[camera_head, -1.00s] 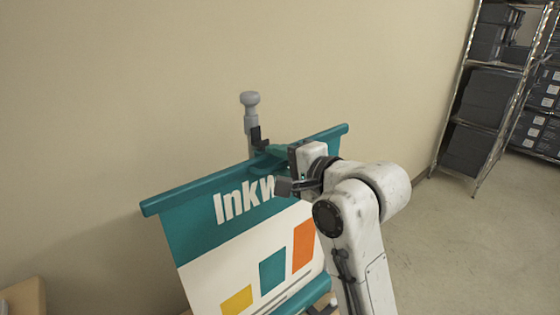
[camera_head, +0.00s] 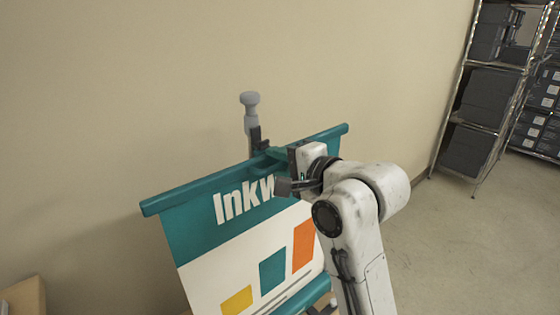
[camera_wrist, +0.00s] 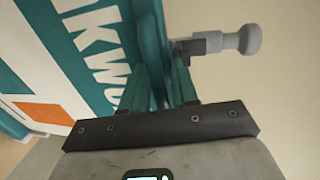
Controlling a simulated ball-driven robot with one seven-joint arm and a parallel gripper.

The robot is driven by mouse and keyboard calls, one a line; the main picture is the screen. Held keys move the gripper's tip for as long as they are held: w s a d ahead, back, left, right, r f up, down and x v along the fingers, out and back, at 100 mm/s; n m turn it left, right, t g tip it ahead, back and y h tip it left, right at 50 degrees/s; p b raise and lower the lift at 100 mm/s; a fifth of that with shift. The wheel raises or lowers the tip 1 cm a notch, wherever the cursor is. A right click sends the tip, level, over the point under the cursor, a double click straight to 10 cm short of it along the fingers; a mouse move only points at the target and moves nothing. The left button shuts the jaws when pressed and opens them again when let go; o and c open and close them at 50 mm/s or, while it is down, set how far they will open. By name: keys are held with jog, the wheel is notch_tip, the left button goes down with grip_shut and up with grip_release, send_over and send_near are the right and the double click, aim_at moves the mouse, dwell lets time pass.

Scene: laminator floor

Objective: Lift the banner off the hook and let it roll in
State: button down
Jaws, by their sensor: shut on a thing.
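The banner (camera_head: 215,250) hangs stretched out, with white "Inkw…" lettering on a teal band and coloured squares below. Its teal top rail (camera_head: 190,193) slopes up to the right. My gripper (camera_head: 277,160) is shut on the rail near its middle, and my wrist hides part of the lettering. The black hook (camera_head: 257,140), on a grey pole with a round knob (camera_head: 250,98), is close behind the rail. The wrist view shows the rail (camera_wrist: 150,35) between my fingers and the hook (camera_wrist: 190,47) beside it. I cannot tell whether rail and hook touch.
A beige wall (camera_head: 150,90) stands close behind the banner. A wire shelf (camera_head: 485,100) with dark bins is at the far right. A wooden edge (camera_head: 22,297) shows at bottom left. The floor (camera_head: 460,245) at right is clear.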

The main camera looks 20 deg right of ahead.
jog(key=shift+r+p, duration=2.4)
jog(key=shift+r, duration=0.05)
jog(key=c, duration=1.2)
grip_release()
jog(key=shift+o, duration=0.2)
jog(key=shift+d, duration=0.1)
